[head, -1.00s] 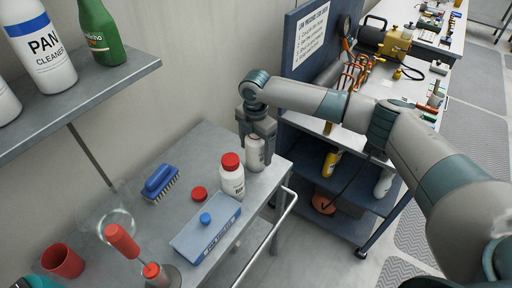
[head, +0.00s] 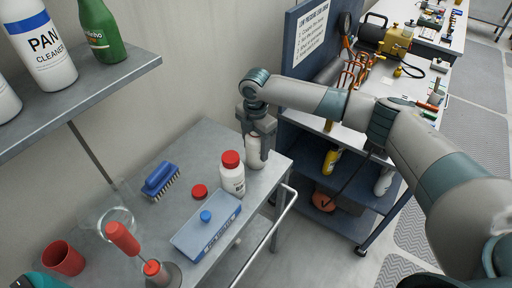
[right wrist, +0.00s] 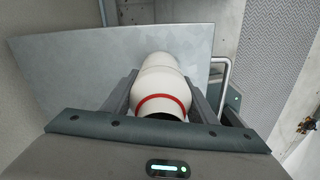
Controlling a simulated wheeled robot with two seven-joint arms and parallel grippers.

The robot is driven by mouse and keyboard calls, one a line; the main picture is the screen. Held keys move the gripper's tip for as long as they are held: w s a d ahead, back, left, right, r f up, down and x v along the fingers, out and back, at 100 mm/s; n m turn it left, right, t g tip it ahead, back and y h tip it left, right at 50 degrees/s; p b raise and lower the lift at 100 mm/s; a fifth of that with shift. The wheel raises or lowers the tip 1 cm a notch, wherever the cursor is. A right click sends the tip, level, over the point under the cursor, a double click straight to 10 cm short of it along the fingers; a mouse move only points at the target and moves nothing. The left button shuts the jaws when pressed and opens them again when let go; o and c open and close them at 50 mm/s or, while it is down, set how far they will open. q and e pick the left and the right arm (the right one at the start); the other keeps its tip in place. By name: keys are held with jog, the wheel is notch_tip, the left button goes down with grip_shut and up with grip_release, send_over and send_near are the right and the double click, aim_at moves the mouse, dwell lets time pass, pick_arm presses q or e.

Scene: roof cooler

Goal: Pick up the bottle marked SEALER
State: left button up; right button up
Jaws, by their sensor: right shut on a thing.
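My right gripper (head: 259,127) points down over the far corner of the grey cart top. It is shut on a white bottle (head: 256,157). In the right wrist view the white bottle (right wrist: 160,85) sits between the fingers, with a red ring around its neck. Its marking is not readable in either view. In the head view it appears upright; I cannot tell whether its base touches the cart. A second white bottle with a red cap (head: 232,174) stands just left of it; its label is too small to read.
The cart top (head: 205,148) also holds a blue brush (head: 160,180), a loose red cap (head: 199,191), a grey-blue box (head: 205,228), a glass beaker (head: 116,222) and a red cup (head: 65,259). A wall shelf (head: 90,95) with bottles overhangs at left. A blue tool cart stands right.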

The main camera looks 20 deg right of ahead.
jog(key=shift+r, duration=0.1)
jog(key=shift+r+b, duration=0.4)
jog(key=shift+r, duration=0.1)
jog(key=s+d+r+b, duration=0.3)
jog(key=d+r+b, duration=0.2)
jog(key=d+r, duration=0.4)
jog(key=shift+s+d+r, duration=0.4)
jog(key=shift+d, duration=0.65)
